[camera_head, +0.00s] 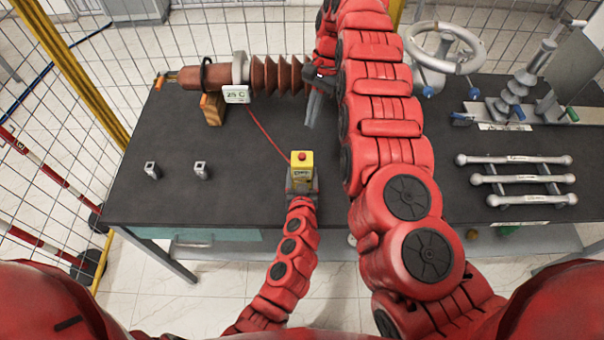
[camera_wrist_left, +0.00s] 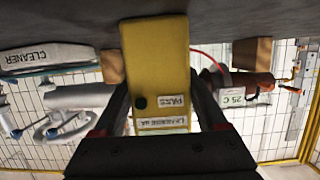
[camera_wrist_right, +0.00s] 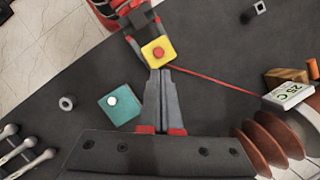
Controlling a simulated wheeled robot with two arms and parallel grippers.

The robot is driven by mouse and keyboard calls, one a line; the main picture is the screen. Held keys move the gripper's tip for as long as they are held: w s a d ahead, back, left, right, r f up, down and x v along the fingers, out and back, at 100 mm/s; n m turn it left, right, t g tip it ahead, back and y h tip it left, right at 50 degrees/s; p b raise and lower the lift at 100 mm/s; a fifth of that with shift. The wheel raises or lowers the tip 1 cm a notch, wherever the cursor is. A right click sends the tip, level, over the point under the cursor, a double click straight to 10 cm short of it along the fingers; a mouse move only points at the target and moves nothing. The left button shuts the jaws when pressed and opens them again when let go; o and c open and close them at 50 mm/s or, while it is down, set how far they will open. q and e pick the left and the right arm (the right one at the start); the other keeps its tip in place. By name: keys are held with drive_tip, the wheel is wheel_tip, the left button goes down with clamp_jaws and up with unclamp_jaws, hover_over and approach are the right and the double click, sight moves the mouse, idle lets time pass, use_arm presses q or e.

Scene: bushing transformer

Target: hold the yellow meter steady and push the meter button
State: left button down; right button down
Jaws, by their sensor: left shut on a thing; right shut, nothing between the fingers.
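The yellow meter (camera_head: 302,173) stands upright near the table's front edge with a red button (camera_head: 301,157) on top. My left gripper (camera_head: 302,186) is shut around its lower part. In the left wrist view the meter (camera_wrist_left: 157,60) shows between the fingers, with a PASS label and a black round spot. My right gripper (camera_head: 312,115) is shut and empty, beyond the meter and above the table. In the right wrist view its closed fingertips (camera_wrist_right: 160,72) appear just below the meter (camera_wrist_right: 153,46) and its red button (camera_wrist_right: 158,54); the height gap is unclear.
A ribbed brown bushing (camera_head: 275,75) lies at the back left with a 25 C display (camera_head: 236,94). A red wire (camera_head: 268,135) runs toward the meter. A teal block (camera_wrist_right: 119,106) with a white knob is near my right fingers. Two small metal sockets (camera_head: 201,171) stand left.

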drive_tip(key=w+d+r+n+t+y, duration=0.2)
drive_tip(key=w+d+r+n+t, duration=0.2)
drive_tip(key=w+d+n+t, duration=0.7)
drive_tip(key=n+y, duration=0.2)
drive_tip(key=n, duration=1.2)
hover_over(306, 160)
wheel_tip(306, 160, down, 3)
drive_tip(key=shift+g, duration=0.5)
drive_tip(key=shift+f, duration=4.5)
